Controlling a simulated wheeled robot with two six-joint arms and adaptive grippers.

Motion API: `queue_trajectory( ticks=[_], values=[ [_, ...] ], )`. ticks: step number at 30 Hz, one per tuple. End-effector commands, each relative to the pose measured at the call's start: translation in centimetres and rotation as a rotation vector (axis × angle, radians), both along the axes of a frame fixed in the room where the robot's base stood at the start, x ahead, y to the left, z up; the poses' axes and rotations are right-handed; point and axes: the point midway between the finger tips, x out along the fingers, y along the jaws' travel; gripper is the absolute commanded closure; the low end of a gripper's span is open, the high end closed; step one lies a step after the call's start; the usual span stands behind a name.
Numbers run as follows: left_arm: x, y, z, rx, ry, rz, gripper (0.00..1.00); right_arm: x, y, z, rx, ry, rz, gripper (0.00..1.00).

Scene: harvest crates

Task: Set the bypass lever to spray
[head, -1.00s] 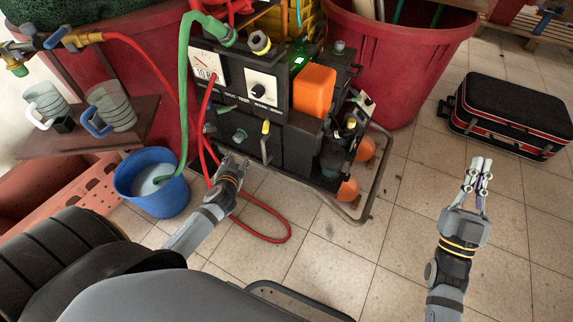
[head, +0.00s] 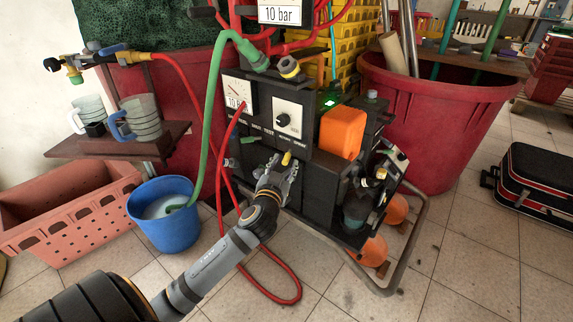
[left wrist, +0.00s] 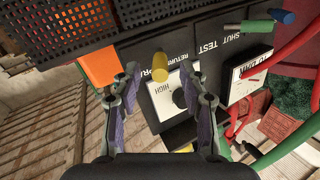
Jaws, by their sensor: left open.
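A black pump unit (head: 318,180) stands on the tiled floor in the head view. A lever with a yellow tip (head: 286,158) sticks out of its front, and this tip also shows in the left wrist view (left wrist: 158,62). My left gripper (head: 281,172) is open at the unit's front, just below the yellow tip. In the left wrist view the tip appears between the spread fingers, and no contact shows. Labels near it read "RETURN", "TEST" and "SHUT"; another is partly covered by the tip. My right gripper is out of view.
A green lever (left wrist: 253,26) and a blue-tipped lever (left wrist: 281,15) sit along the same panel. A red hose (head: 258,270) loops on the floor. A blue bucket (head: 165,236) and a metal tube frame (head: 408,262) flank the unit.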

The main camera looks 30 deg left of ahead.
Motion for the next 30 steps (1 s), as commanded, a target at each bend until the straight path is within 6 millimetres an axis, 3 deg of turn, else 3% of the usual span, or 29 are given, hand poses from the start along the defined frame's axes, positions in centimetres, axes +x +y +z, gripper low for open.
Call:
queue_trajectory(
  ticks=[6,15,24,30],
  values=[
    [2.4,0.8,-0.1,-0.001,0.000,0.000,0.57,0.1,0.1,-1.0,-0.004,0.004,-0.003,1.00],
    [2.7,0.9,0.0,0.000,0.000,-0.001,0.57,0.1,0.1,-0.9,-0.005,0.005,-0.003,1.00],
    [2.7,0.9,0.0,0.000,0.000,-0.001,0.98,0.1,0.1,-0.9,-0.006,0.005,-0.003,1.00],
    [2.7,0.9,-0.1,-0.003,0.000,0.007,1.00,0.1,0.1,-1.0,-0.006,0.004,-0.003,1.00]
  ],
)
